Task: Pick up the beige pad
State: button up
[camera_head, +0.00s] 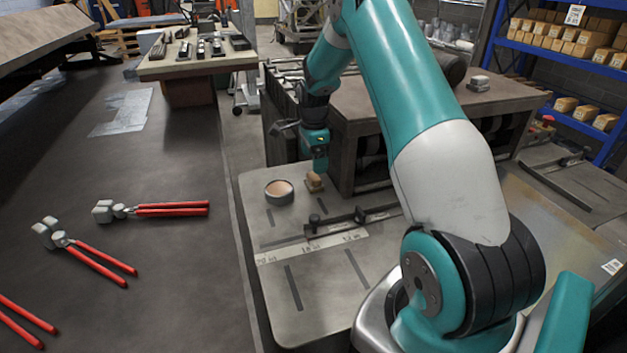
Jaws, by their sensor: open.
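A small beige-brown block (314,185), which looks like the beige pad, sits on the grey metal plate (300,210) of the machine. My gripper (318,168) points down right above the block, and its tips are at or close to the block's top. The fingers are small and dark here, and I cannot tell whether they touch the block. A round grey dish (279,192) with a beige inside stands just left of the block, apart from it.
A ruler strip (312,246) and a dark bar fence (350,219) cross the plate in front. A brown bench (385,110) stands close behind and right of my gripper. Red-handled tools (160,209) lie on the dark table at left.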

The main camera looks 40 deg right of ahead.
aim_at(314, 176)
jog(key=shift+s+a+f, duration=0.1)
jog(key=shift+s+f, duration=0.1)
jog(key=shift+f, duration=0.15)
jog(key=shift+w+f, duration=0.15)
jog(key=shift+f, duration=0.3)
notch_tip(314, 176, down, 6)
jog(key=shift+r+p, duration=0.1)
jog(key=shift+p, duration=0.75)
jog(key=shift+c, duration=0.2)
jog(key=c, duration=1.1)
notch_tip(314, 176, up, 20)
jog(key=b, duration=0.4)
